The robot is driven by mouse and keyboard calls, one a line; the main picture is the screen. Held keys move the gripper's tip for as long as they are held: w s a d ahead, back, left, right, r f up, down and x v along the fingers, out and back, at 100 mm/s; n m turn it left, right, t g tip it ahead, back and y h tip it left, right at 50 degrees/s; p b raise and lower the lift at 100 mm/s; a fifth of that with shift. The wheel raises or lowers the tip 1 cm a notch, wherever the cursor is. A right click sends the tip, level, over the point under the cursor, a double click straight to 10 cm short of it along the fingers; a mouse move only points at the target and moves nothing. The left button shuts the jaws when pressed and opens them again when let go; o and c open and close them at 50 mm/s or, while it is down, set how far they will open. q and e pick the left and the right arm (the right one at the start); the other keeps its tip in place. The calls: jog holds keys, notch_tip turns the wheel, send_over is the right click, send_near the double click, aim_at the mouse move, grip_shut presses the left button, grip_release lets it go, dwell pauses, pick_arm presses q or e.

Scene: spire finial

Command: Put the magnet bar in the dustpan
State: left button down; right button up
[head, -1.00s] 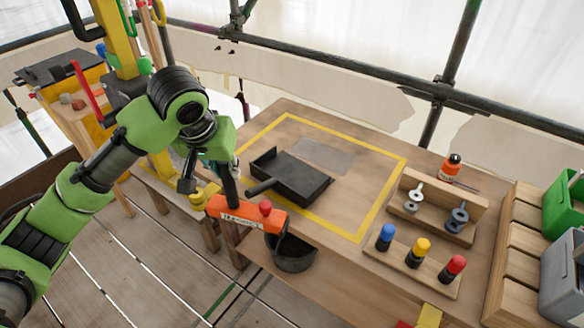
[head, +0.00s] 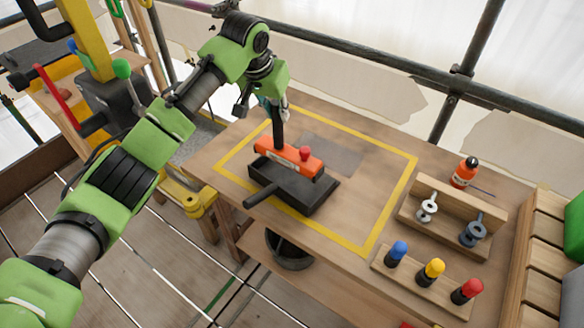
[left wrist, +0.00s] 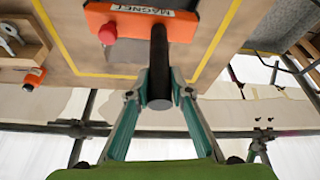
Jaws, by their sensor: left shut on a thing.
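The magnet bar (head: 287,158) is an orange block with a red knob and an upright black handle. My left gripper (head: 275,115) is shut on the top of that handle. The black dustpan (head: 318,192) lies on the bench, its handle pointing to the lower left. In the head view the bar overlaps the back part of the pan; I cannot tell whether it touches the pan floor. In the left wrist view the fingers (left wrist: 160,88) pinch the black handle, with the orange bar (left wrist: 180,25) beyond. The dustpan cannot be made out there. My right gripper is not in view.
A yellow taped outline (head: 392,200) surrounds the dustpan on the wooden bench. To the right stand an orange bottle (head: 464,173), a rack with eye bolts (head: 440,212) and a block with blue, yellow and red knobs (head: 428,280). A dark bucket (head: 289,250) is below.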

aim_at(276, 136)
pick_arm(q)
notch_tip(276, 136, down, 5)
jog(key=shift+f+p, duration=0.1)
jog(key=shift+p, duration=0.65)
jog(key=shift+f+p, duration=0.45)
jog(key=shift+f, duration=1.8)
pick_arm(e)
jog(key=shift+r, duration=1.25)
pick_arm(q)
jog(key=shift+d+f, duration=0.1)
jog(key=shift+f, duration=0.05)
jog(key=c, duration=1.8)
grip_release()
jog(key=b+v, duration=0.2)
jog(key=v, duration=1)
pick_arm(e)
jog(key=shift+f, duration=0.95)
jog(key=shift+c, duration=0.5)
